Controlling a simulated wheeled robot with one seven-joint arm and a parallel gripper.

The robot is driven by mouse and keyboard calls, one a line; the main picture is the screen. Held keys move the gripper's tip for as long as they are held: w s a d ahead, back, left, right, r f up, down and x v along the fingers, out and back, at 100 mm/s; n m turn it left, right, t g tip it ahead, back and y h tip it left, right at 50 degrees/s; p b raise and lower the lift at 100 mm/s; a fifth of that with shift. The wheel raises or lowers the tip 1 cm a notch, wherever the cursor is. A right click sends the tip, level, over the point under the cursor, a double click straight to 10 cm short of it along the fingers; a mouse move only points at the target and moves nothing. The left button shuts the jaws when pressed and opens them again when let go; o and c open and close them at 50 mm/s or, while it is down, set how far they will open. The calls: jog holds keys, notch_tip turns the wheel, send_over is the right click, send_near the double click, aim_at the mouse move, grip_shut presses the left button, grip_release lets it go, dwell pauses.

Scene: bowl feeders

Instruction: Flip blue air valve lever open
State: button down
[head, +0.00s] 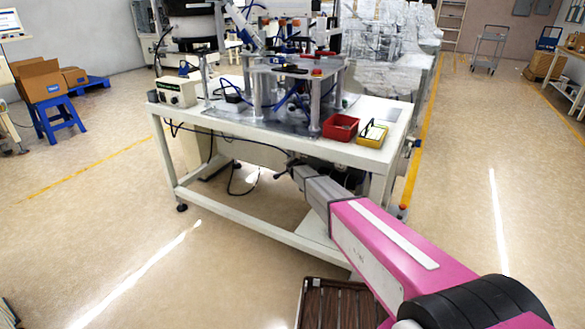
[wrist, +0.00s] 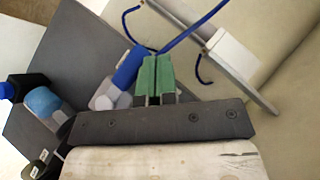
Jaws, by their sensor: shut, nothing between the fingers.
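My gripper (wrist: 155,75) has green fingertips, shut together with nothing between them. A blue part (wrist: 128,67), which looks like the valve lever, lies just left of the fingertips, above a pale grey fitting (wrist: 106,97). I cannot tell whether the fingers touch it. A second, rounded blue part (wrist: 42,102) sits farther left on a grey plate (wrist: 88,42). In the head view my gripper (head: 288,168) is at the front of the workbench, below its top. The lever cannot be made out there.
The white workbench (head: 268,138) carries a metal fixture, a red bin (head: 340,127) and a yellow bin (head: 372,133). A blue hose (wrist: 195,27) runs close to the fingertips. A white block (wrist: 230,54) stands to the right.

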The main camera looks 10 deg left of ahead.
dwell(0.4)
jog(key=v, duration=1)
jog(key=shift+s+r, duration=0.15)
jog(key=shift+s, duration=0.2)
